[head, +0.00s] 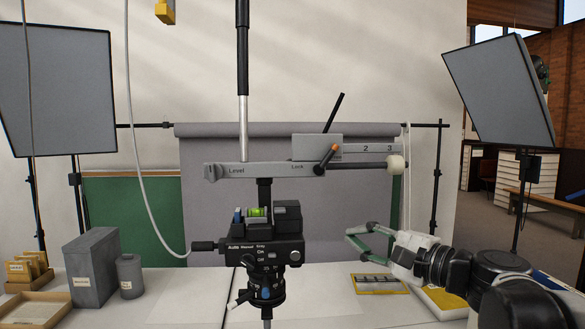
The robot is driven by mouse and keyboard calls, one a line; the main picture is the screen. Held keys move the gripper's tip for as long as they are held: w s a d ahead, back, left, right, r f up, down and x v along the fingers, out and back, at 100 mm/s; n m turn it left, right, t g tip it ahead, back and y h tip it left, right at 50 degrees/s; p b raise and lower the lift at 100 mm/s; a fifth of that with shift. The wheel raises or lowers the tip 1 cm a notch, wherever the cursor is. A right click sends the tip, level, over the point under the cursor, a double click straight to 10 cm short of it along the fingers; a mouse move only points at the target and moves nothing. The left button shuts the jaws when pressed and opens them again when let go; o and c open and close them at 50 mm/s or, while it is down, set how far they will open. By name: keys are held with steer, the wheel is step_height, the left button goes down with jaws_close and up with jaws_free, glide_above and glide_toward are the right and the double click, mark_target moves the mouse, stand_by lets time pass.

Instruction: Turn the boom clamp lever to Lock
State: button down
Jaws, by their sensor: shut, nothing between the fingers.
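A grey horizontal boom (262,171) spans the middle of the head view, with "Level" printed at its left and "Lock" near its right part. A short lever with an orange tip (328,156) sits just right of the "Lock" label, tilted up to the right. A longer black rod (334,113) rises behind it, also tilted right. I cannot tell for certain which is the clamp lever. My gripper (348,233) is shut and empty, pointing left, below and to the right of the lever, clear of the boom. Nothing in it hides the lever.
A black control head with a green level vial (257,212) stands under the boom. A yellow tray (440,300) lies near my arm. Light panels flank both sides.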

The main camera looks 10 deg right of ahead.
mark_target(326, 160)
steer(key=w+d+r+m+t, duration=0.2)
steer(key=d+r+m+t, duration=0.25)
steer(key=d+r, duration=0.35)
steer(key=p+x, duration=0.1)
steer(key=x, duration=0.3)
steer(key=a+x, duration=0.1)
steer(key=x, duration=0.3)
steer(key=s+p+x, duration=0.1)
steer(key=x, duration=0.3)
steer(key=shift+a+r+p, duration=0.3)
steer(key=shift+r, duration=0.05)
steer(key=shift+w+a+r, duration=0.2)
steer(key=shift+a+r, duration=0.1)
steer(key=shift+a, duration=0.15)
steer(key=shift+d+r, duration=0.1)
steer(key=shift+d, duration=0.05)
